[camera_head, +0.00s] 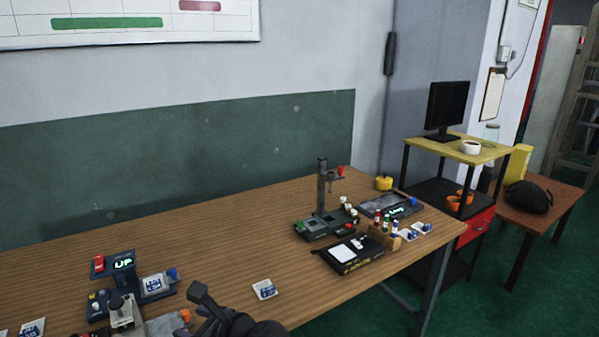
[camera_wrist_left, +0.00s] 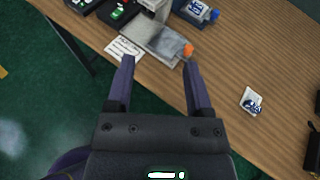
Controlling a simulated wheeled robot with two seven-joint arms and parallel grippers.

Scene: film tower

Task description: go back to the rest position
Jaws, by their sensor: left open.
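My left gripper (camera_head: 203,309) shows at the bottom of the head view, over the front edge of the wooden table (camera_head: 190,225). In the left wrist view its two fingers (camera_wrist_left: 158,62) are apart with nothing between them. Beyond the fingertips lie a grey flat plate with an orange knob (camera_wrist_left: 188,49) and a white printed card (camera_wrist_left: 124,48). A small white and blue packet (camera_wrist_left: 251,101) lies on the table to the right of the fingers; it also shows in the head view (camera_head: 265,289). My right gripper is in neither view.
A device with a lit "UP" display (camera_head: 123,262) stands at the table's left. A black stand (camera_head: 321,190), a dark tray (camera_head: 348,254) and a wooden block with small bottles (camera_head: 384,235) crowd the right end. The table's middle is mostly clear. A shelf cart (camera_head: 485,155) stands beyond.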

